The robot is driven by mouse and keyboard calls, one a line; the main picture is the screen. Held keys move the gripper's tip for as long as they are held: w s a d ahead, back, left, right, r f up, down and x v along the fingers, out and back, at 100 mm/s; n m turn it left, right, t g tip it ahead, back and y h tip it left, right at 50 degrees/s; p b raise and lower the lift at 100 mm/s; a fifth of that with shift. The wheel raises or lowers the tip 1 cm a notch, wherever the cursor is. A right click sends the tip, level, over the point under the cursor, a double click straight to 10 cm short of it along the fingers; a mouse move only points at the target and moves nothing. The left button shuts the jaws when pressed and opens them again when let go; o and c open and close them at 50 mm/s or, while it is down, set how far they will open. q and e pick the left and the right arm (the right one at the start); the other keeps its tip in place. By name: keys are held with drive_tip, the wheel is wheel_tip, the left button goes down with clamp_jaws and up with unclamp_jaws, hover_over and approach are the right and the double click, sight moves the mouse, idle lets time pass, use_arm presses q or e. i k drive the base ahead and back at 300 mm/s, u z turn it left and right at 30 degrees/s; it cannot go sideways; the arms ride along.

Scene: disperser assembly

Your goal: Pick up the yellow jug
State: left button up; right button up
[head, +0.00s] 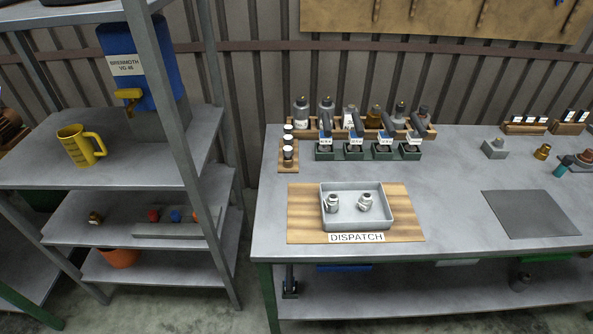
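A blue container (144,80) with a white label stands on the same rack, behind and to the right of the jug. A brass-coloured tap (127,97) sticks out of the container's front. Neither of my grippers shows in the head view.
A rack post (170,110) rises to the right of the jug. Lower shelves hold small fittings and an orange bowl (119,258). The workbench (450,175) at the right carries a grey tray (358,222) with two metal fittings, several bottles behind it, and a dark mat (529,214).

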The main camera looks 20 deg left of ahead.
sight(75, 138)
drive_tip(key=u, duration=1.9)
